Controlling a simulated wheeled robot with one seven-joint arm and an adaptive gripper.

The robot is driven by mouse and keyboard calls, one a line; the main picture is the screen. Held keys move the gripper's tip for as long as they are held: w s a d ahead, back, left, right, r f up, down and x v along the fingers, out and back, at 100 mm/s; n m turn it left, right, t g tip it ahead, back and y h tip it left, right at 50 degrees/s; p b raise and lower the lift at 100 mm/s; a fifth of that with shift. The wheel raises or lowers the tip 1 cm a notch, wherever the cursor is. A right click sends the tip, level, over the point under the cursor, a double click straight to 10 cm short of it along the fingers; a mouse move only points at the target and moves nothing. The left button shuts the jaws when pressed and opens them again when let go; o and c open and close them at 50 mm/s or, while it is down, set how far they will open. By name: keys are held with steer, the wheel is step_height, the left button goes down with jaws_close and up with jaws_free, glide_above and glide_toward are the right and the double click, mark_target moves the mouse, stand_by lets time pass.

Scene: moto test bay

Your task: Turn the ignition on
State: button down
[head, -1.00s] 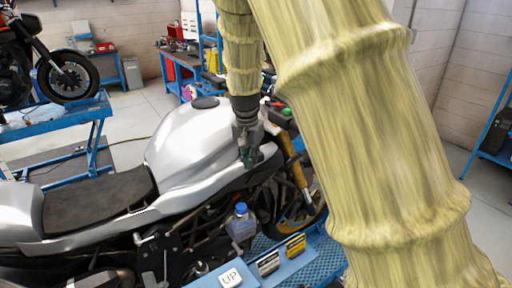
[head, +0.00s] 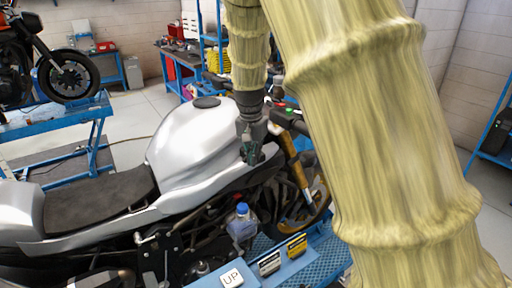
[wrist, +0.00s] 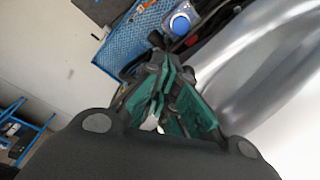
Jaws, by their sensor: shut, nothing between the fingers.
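The silver motorcycle (head: 190,142) stands on a blue lift, with its handlebar (head: 288,118) at the front, partly hidden by my arm. A small green and red control shows on the handlebar. I cannot make out the ignition in either view. My gripper (head: 252,156) points down beside the front right part of the silver tank. In the wrist view my gripper (wrist: 158,62) has its green-padded fingers together with nothing held. The silver bodywork (wrist: 255,65) lies right of the fingers there. I cannot tell whether the fingers touch the motorcycle.
A blue-capped bottle (head: 242,222) stands beside the motorcycle; its cap also shows in the wrist view (wrist: 180,25). An UP button (head: 231,279) and a yellow-labelled box (head: 296,246) sit on the lift's near side. Another motorcycle (head: 60,70) stands at the back left.

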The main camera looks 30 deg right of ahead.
step_height(320, 180, up, 8)
steer(key=shift+f, duration=0.15)
stand_by(0.6)
stand_by(0.5)
